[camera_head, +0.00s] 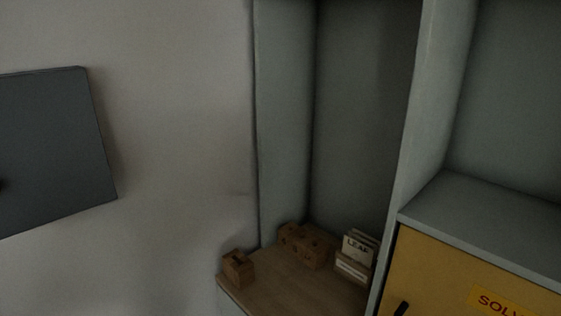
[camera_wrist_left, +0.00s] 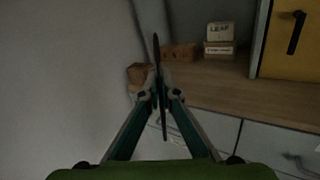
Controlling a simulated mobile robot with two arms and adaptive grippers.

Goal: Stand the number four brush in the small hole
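In the left wrist view my left gripper (camera_wrist_left: 160,95) is closed around a thin dark upright stick, which looks like the brush (camera_wrist_left: 156,52). Its tip points up and its lower end hangs below the fingers. No number can be read on it. A small wooden block (camera_head: 238,268) with a dark opening on top stands at the shelf's left end; it also shows in the left wrist view (camera_wrist_left: 138,74), partly behind my gripper. A longer wooden block (camera_head: 305,246) stands at the back. Hole sizes cannot be told. Neither gripper shows in the head view.
A wooden shelf (camera_head: 290,285) carries the blocks and a pale stack marked LEAF (camera_head: 357,250). A grey upright panel (camera_head: 415,130) and a yellow door (camera_head: 450,275) with a dark handle stand to the right. A dark panel (camera_head: 50,150) is on the left wall.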

